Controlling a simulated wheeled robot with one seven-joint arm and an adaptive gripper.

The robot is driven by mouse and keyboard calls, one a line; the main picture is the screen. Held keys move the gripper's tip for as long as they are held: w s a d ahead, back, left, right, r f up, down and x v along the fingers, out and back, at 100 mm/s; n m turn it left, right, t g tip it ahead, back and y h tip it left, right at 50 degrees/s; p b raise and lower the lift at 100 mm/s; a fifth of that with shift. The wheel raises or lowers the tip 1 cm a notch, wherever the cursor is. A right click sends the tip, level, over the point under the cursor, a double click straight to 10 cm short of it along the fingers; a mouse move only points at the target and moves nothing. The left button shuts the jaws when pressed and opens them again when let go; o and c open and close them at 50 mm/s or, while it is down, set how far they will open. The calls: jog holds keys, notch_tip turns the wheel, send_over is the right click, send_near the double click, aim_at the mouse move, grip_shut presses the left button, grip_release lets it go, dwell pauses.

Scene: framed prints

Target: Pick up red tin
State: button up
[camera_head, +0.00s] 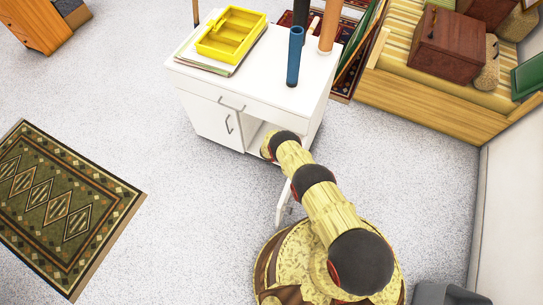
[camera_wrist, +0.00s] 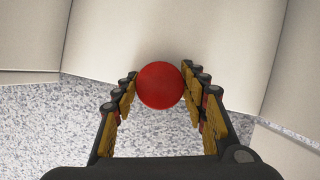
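The red tin shows as a round red shape (camera_wrist: 161,85) in the middle of the wrist view. My gripper (camera_wrist: 160,78) has a finger on each side of it, with the fingertips close against its left and right edges. I cannot tell whether the fingers press on it or only flank it. In the head view my arm reaches to the open lower part of the white cabinet (camera_head: 205,118). The fingers and the red tin cannot be made out there.
The cabinet's top holds a yellow tray (camera_head: 232,35) on papers, a blue cylinder (camera_head: 295,57) and an orange one (camera_head: 329,25). A wooden bench (camera_head: 430,99) with a brown box stands at right. A patterned rug (camera_head: 66,209) lies left, with clear floor between.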

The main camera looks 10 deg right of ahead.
jog(key=o, duration=0.4)
jog(key=shift+r, duration=0.1)
jog(key=shift+s+a+r, duration=0.1)
jog(key=shift+s+r, duration=0.05)
jog(key=shift+r, duration=0.5)
jog(key=v, duration=1)
jog(key=shift+s+r, duration=0.2)
